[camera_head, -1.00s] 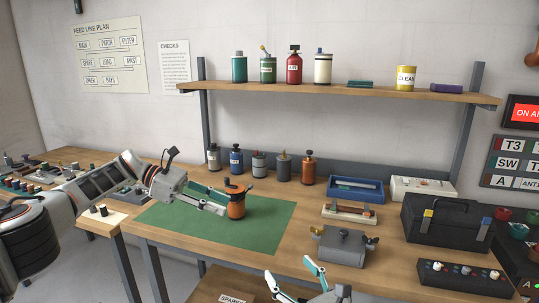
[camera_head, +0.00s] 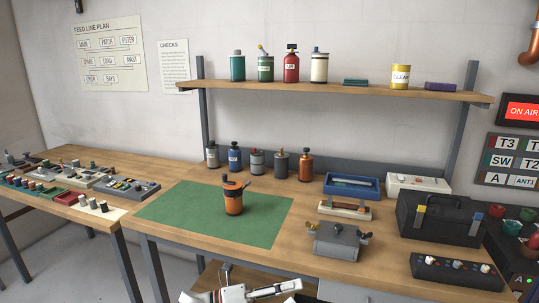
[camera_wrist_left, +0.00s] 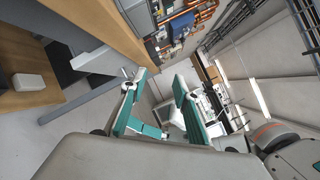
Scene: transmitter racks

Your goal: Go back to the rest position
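My left gripper (camera_head: 272,292) is at the bottom edge of the head view, low in front of the workbench and partly cut off. In the left wrist view (camera_wrist_left: 160,100) its two teal-padded fingers stand apart with nothing between them. An orange canister with a dark top (camera_head: 234,204) stands upright on the green mat (camera_head: 180,212), clear of the gripper. My right gripper is not in view.
The workbench (camera_head: 300,215) carries a grey box (camera_head: 337,240), a black case (camera_head: 438,219) and a black knob panel (camera_head: 457,271) at right. Several bottles stand along the back. The mat is otherwise clear.

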